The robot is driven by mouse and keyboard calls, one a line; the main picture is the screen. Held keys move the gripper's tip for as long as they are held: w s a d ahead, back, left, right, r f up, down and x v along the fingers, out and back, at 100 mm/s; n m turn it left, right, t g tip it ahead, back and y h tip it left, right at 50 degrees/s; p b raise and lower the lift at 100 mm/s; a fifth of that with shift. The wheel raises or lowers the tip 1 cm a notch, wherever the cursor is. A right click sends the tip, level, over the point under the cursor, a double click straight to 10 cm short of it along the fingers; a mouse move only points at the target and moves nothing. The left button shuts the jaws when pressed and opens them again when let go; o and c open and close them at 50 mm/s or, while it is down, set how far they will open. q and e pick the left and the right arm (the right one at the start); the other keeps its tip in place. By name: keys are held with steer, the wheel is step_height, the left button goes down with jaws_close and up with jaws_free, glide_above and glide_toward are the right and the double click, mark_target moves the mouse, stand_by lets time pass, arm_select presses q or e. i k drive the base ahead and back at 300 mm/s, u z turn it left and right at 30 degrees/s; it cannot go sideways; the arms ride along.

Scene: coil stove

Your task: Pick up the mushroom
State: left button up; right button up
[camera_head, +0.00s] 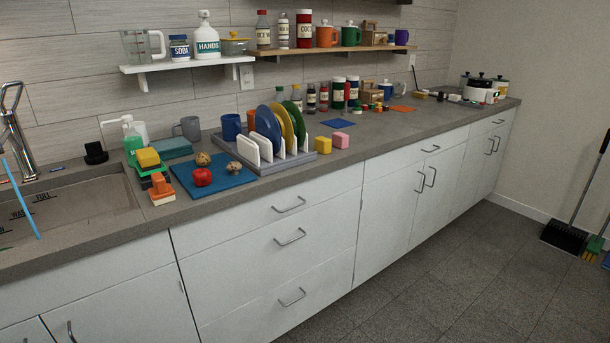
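A blue mat (218,187) lies on the counter between the sink and the dish rack. Two small brownish, speckled items lie on it: a rounder one (203,159) near its back edge and another (234,168) at its right side. One of these may be the mushroom, but they are too small to tell which. A red round item (202,177), like a tomato or apple, sits on the mat in front of them. Neither of my grippers is in view.
A grey dish rack (292,163) with plates stands right of the mat. Left of it are a stack of colored blocks or sponges (152,172), a green soap bottle (132,138) and the sink (75,207). A shelf (185,66) hangs above. The counter's front edge is clear.

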mark_target(234, 166)
steer(key=z, duration=1)
steer(key=i, duration=1.6)
steer(key=u, duration=0.65)
